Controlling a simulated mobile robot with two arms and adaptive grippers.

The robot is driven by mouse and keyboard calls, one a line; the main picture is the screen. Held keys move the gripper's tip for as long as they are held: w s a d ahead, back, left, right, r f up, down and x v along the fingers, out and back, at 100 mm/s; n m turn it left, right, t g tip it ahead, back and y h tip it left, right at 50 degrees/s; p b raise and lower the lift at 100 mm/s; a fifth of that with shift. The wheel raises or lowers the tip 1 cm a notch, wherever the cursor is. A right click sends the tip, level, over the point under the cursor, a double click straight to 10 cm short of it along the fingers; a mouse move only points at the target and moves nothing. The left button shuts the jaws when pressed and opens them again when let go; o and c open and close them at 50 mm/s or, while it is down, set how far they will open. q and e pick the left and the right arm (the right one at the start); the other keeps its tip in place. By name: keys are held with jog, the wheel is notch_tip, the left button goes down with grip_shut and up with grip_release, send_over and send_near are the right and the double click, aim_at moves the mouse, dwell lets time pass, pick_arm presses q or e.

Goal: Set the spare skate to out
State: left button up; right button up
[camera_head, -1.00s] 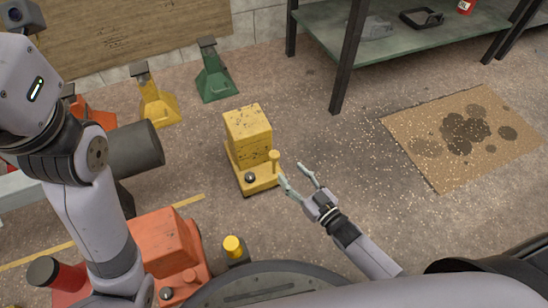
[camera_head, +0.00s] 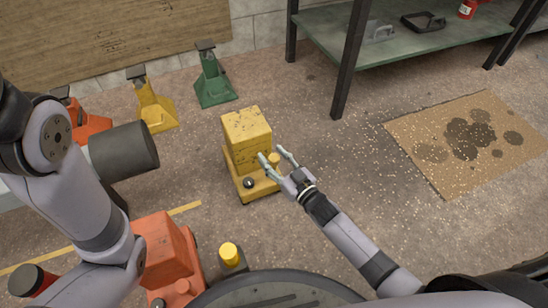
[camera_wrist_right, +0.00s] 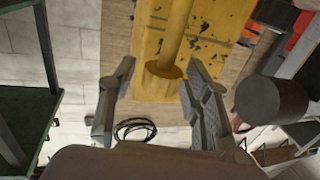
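A yellow skate (camera_head: 246,140) with a tall block body stands on the floor in the middle of the head view. A short yellow post (camera_head: 274,160) rises from its low front plate, beside a dark round knob (camera_head: 248,183). My right gripper (camera_head: 273,154) is open, with its fingers on either side of the post. In the right wrist view the post (camera_wrist_right: 172,45) lies between the spread fingers, with gaps visible beside it. An orange skate (camera_head: 165,250) stands lower left, partly hidden by my left arm. Which skate is the spare is unmarked. My left gripper is out of view.
A dark grey cylinder (camera_head: 122,155) juts in at the left. Yellow (camera_head: 153,105) and green (camera_head: 213,82) jack stands stand behind. A green-topped bench (camera_head: 400,50) is at the upper right. A stained cardboard sheet (camera_head: 435,150) lies right; floor between is clear.

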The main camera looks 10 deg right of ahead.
grip_shut()
dwell(0.3)
dwell(0.3)
